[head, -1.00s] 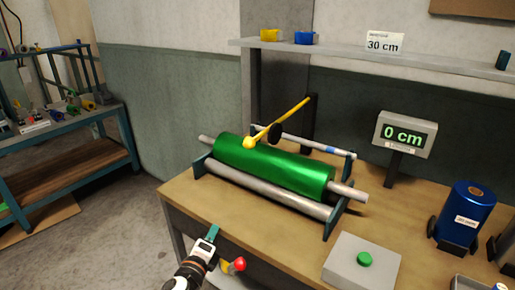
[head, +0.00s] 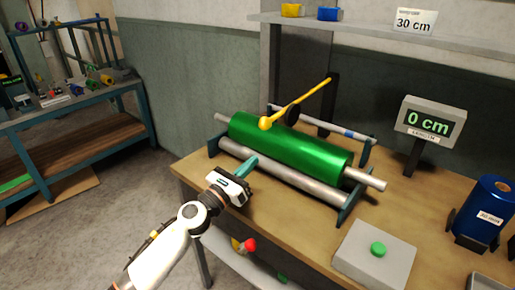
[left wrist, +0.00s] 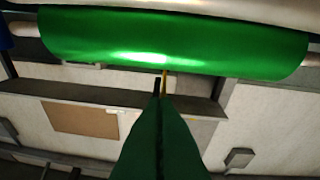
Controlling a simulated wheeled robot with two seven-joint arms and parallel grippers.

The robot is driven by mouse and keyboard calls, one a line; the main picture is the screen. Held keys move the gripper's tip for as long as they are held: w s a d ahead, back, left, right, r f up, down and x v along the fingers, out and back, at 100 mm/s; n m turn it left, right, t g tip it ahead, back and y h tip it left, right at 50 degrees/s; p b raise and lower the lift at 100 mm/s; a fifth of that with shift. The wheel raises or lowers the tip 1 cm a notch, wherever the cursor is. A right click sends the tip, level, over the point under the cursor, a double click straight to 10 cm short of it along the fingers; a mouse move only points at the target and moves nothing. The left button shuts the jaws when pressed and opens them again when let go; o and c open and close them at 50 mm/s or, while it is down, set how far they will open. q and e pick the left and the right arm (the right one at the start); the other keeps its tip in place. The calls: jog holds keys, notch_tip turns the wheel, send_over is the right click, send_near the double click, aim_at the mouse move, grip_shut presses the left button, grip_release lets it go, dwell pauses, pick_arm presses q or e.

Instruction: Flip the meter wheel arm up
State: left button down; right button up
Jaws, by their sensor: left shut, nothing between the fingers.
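The yellow meter wheel arm (head: 302,98) slants down from a dark post behind the rollers to a yellow knob (head: 265,123) over the far-left part of the green foil roll (head: 290,143). Its black wheel (head: 292,115) is at the roll's back side; whether it touches cannot be told. My left gripper (head: 254,161) is shut and empty, in front of the roll and below the knob. In the left wrist view the shut fingers (left wrist: 159,100) point toward the roll (left wrist: 170,42), and a thin yellow piece shows just beyond their tips. My right gripper is not in view.
A display (head: 430,122) reads 0 cm, and a sign (head: 414,21) on the shelf reads 30 cm. A grey box with a green button (head: 378,249) sits at the table's front. A silver roller (head: 270,172) lies before the green roll.

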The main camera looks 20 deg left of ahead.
pick_arm(q)
jog(key=w+d+r+p, duration=0.2)
jog(key=w+r+p, duration=0.2)
jog(key=w+r, duration=0.1)
jog(key=shift+x, duration=0.75)
jog(key=shift+a+r, duration=0.15)
jog(key=shift+r, duration=0.05)
